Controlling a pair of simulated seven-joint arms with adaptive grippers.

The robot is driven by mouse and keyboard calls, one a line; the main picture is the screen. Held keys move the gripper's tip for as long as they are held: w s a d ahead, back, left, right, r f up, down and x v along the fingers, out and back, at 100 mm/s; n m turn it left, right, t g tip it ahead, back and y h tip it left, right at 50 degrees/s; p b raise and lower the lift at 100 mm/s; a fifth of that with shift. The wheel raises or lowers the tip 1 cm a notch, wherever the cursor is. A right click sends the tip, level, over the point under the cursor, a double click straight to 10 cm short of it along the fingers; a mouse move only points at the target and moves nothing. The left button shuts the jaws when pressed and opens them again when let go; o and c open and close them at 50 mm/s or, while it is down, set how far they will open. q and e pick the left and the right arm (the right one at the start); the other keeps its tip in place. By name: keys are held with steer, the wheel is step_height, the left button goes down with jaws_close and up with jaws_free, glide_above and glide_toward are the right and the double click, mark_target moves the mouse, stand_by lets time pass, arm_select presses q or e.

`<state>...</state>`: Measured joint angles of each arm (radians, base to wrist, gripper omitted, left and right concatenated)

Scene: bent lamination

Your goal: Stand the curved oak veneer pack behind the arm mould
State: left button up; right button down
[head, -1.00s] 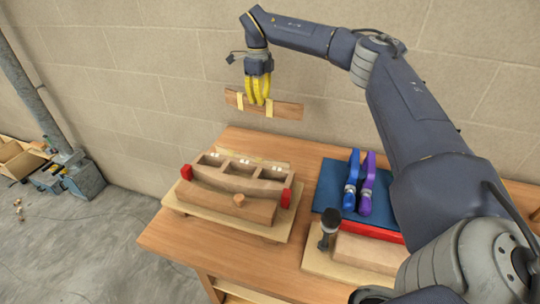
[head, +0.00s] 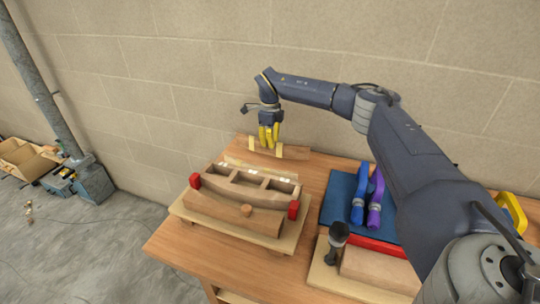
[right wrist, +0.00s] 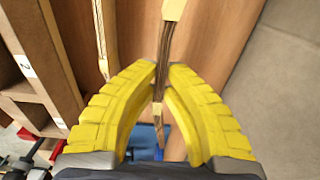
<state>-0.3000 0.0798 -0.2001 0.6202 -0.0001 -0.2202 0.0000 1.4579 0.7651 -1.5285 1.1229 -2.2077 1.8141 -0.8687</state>
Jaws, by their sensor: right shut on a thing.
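The arm mould (head: 238,207) is a brown curved wooden block with open compartments and red end pieces, on a pale base board. The curved oak veneer pack (head: 295,154) is a brown strip with cream tape bands, behind the mould by the wall. My right gripper (head: 268,140) has yellow fingers and is shut on the pack near its middle. In the right wrist view the pack (right wrist: 164,60) shows edge-on, upright between the fingertips (right wrist: 160,85). Whether its lower edge touches the bench is hidden. My left gripper is not in view.
A thin pale strip (head: 258,168) stands between the mould and the pack. A blue mat (head: 338,201) with blue and purple clamp-like tools (head: 375,200) lies right of the mould. A dark-headed tool (head: 337,240) stands in front. The block wall (head: 200,90) is close behind.

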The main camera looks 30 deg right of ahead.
mark_target(270, 154)
steer(key=shift+f, duration=3)
steer(key=c, duration=1.6)
jaws_free()
steer(key=shift+f, duration=0.1)
steer(key=shift+o, duration=0.2)
step_height(270, 154, up, 12)
steer(key=shift+r, duration=0.15)
